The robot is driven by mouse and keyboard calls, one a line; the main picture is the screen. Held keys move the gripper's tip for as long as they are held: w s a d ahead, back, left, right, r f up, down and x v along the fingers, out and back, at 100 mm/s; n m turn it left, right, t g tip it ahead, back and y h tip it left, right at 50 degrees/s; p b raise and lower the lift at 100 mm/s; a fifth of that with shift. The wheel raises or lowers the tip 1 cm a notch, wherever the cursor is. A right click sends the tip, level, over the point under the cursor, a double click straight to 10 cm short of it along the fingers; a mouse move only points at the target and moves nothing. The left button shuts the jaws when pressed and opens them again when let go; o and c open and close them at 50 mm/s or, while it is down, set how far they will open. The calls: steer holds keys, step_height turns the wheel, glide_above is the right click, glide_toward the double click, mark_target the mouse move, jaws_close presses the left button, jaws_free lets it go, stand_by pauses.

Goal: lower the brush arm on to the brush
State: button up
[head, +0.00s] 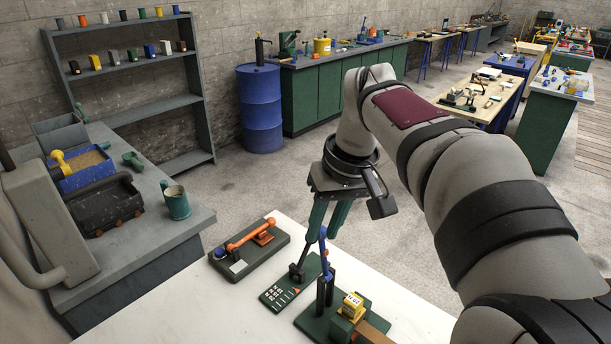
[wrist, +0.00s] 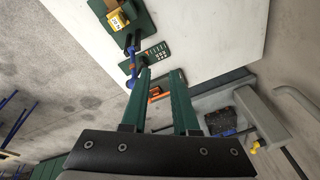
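The blue brush arm (head: 323,247) stands raised, nearly upright, on dark posts (head: 325,292) on a green base. It also shows in the wrist view (wrist: 131,62), just left of my left finger. A yellow block with a printed label (head: 352,305) sits on the same base beside a brown strip (head: 374,334); I cannot tell which of these is the brush. My gripper (head: 323,237) has green fingers pointing down close to the top of the brush arm. In the wrist view (wrist: 161,72) the fingers are apart with nothing held between them. Contact with the arm cannot be told.
A dark board with an orange lever (head: 250,236) lies left on the white table (head: 200,300). A green panel with pale keys (head: 285,290) lies between it and the base. A side bench with a green mug (head: 176,203) stands at the left.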

steer(key=w+n, duration=0.1)
steer(key=w, duration=0.3)
steer(key=w+n, duration=0.2)
steer(key=w, duration=0.2)
steer(key=w+a+n+t, duration=0.1)
steer(key=w, duration=0.3)
steer(key=shift+a+r+n, duration=0.1)
steer(key=shift+r+n, duration=0.2)
steer(key=shift+r, duration=0.1)
jaws_close()
steer(key=x, duration=1)
steer(key=shift+s+d+r, duration=0.1)
steer(key=shift+s+d, duration=1.1)
steer(key=shift+s, duration=0.1)
steer(key=shift+s+d, duration=0.1)
